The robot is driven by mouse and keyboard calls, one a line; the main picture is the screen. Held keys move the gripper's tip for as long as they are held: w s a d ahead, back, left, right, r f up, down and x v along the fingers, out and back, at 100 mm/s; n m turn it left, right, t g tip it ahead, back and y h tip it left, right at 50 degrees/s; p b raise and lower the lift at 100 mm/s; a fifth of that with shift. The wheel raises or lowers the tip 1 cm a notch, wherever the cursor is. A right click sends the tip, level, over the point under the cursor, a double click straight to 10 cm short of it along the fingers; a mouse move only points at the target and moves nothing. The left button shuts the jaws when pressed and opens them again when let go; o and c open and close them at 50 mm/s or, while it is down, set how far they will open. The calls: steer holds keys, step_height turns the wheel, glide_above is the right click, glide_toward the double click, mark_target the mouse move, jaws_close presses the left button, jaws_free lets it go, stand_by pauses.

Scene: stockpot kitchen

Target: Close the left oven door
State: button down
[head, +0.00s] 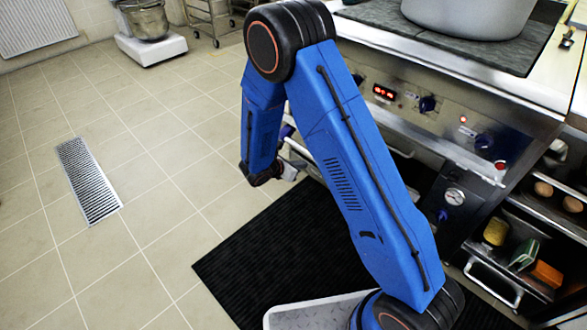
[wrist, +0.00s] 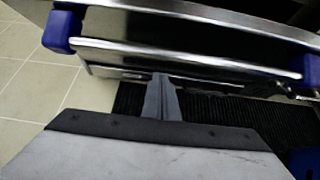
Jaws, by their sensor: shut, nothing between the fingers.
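The left oven door (wrist: 190,58) fills the upper part of the wrist view as a shiny steel panel. Its long bar handle (wrist: 180,57) runs between two blue end brackets. The door stands out from the stove front, with a dark gap (head: 405,160) below the control panel, so it looks at least partly open. In the head view my arm hides most of it. My gripper (wrist: 163,85) is shut and empty, its fingers just below the handle in the wrist picture. Whether they touch it I cannot tell. In the head view my gripper (head: 288,168) is beside the door's left end.
The stove (head: 460,115) has knobs and a red display, with a large pot (head: 470,15) on top. Shelves with food (head: 525,250) stand at right. A black mat (head: 260,250) lies below. Tiled floor (head: 140,190) at left is free around a drain grate (head: 88,180).

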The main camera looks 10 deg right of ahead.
steer(key=shift+w+d+r, duration=0.25)
steer(key=shift+w+d, duration=0.45)
steer(key=shift+d, duration=0.25)
steer(key=w+d+r, duration=0.2)
steer(key=d, duration=0.1)
steer(key=w+d+r+g+y, duration=0.1)
steer(key=w+d+r, duration=0.2)
steer(key=d, duration=0.1)
steer(key=w+d+r+y, duration=0.1)
steer(key=w+d+r, duration=0.1)
steer(key=d+r, duration=0.1)
steer(key=shift+w+d+r+g, duration=0.15)
steer(key=shift+w+d+g, duration=0.15)
steer(key=shift+w+d, duration=0.1)
steer(key=shift+a, duration=0.1)
